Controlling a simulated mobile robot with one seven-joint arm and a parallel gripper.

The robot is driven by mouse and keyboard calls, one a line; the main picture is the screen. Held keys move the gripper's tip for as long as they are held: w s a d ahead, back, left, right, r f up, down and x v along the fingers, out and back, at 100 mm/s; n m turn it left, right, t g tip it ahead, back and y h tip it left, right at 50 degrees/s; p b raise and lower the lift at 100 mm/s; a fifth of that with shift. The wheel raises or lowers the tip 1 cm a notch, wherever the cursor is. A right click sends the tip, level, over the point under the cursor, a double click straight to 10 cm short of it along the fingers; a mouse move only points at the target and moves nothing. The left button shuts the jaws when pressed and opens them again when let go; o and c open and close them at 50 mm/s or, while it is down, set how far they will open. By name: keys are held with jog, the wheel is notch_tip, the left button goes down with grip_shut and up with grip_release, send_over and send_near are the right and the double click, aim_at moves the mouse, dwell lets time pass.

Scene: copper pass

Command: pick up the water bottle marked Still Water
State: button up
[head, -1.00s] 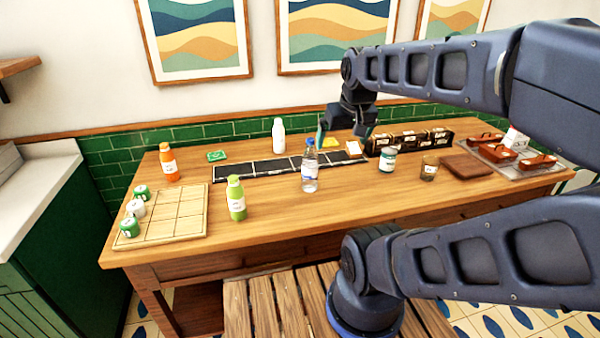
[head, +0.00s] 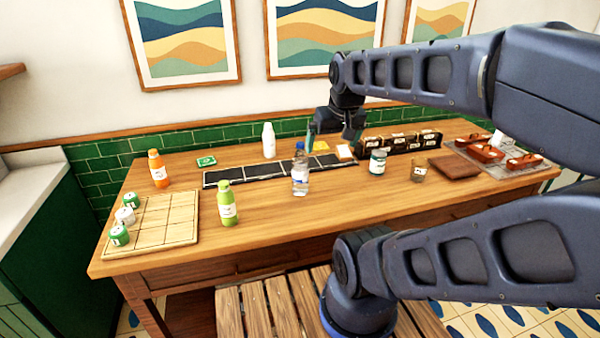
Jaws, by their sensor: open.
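The clear water bottle (head: 300,176) with a blue cap and a white-and-blue label stands upright near the middle of the wooden table (head: 265,222). Its label is too small to read. My gripper (head: 331,138) is above the table, behind and a little right of the bottle in the picture. Its fingers point down, are apart and hold nothing. The left finger shows close beside the bottle's cap in the picture; I cannot tell how far apart they are in depth.
A black segmented strip (head: 232,177) lies behind the bottle. A green bottle (head: 227,207), white bottle (head: 268,141) and orange bottle (head: 158,170) stand leftward. A jar (head: 377,162), brown glass (head: 418,173) and black boxes (head: 402,142) are at right. A grid board (head: 170,226) holds small cans.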

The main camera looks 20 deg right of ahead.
jog(key=c, duration=1)
jog(key=shift+w, duration=0.15)
jog(key=m+h, duration=0.4)
jog(key=m, duration=0.5)
send_near(300, 143)
jog(key=x, duration=0.5)
jog(key=shift+w+a+f, duration=0.25)
jog(key=shift+w+f, duration=0.05)
jog(key=shift+s+d+x, duration=0.15)
jog(key=shift+x, duration=1.2)
jog(key=shift+s+d+x, duration=0.1)
jog(key=shift+d+x, duration=0.05)
jog(key=shift+x, duration=1.15)
